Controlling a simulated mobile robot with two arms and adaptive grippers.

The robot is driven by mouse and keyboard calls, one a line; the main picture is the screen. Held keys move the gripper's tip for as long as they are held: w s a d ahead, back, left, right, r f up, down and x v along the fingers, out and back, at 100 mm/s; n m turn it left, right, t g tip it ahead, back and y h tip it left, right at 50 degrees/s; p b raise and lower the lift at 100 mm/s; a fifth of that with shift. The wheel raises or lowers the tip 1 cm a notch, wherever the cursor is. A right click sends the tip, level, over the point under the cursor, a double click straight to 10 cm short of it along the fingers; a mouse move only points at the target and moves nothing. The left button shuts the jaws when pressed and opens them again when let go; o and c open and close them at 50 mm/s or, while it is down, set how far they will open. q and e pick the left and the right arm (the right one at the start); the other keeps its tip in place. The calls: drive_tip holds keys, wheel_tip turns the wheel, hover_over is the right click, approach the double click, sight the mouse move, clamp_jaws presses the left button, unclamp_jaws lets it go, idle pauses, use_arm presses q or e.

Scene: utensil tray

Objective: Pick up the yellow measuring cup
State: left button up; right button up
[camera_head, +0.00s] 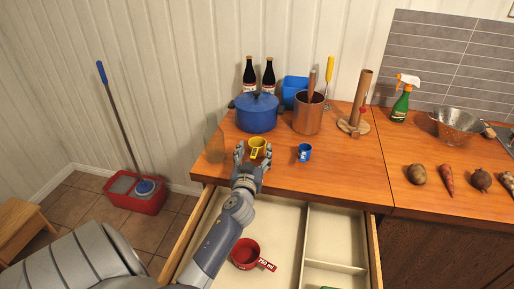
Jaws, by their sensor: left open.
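The yellow measuring cup (257,145) stands on the wooden counter, just beyond my left gripper. My left gripper (253,157) is open over the counter's front part, its fingers on either side of the near side of the cup. I cannot tell whether the fingers touch it. The gripper hides a lower part of the cup. My right gripper is not in view.
A blue cup (304,153) stands right of the yellow one. A blue pot (257,113) and copper pot (308,114) stand behind. Below, an open drawer (284,226) holds a red measuring cup (245,253). Vegetables lie at the right.

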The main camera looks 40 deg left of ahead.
use_arm(q)
drive_tip(key=shift+x, duration=1.15)
drive_tip(key=c, duration=0.9)
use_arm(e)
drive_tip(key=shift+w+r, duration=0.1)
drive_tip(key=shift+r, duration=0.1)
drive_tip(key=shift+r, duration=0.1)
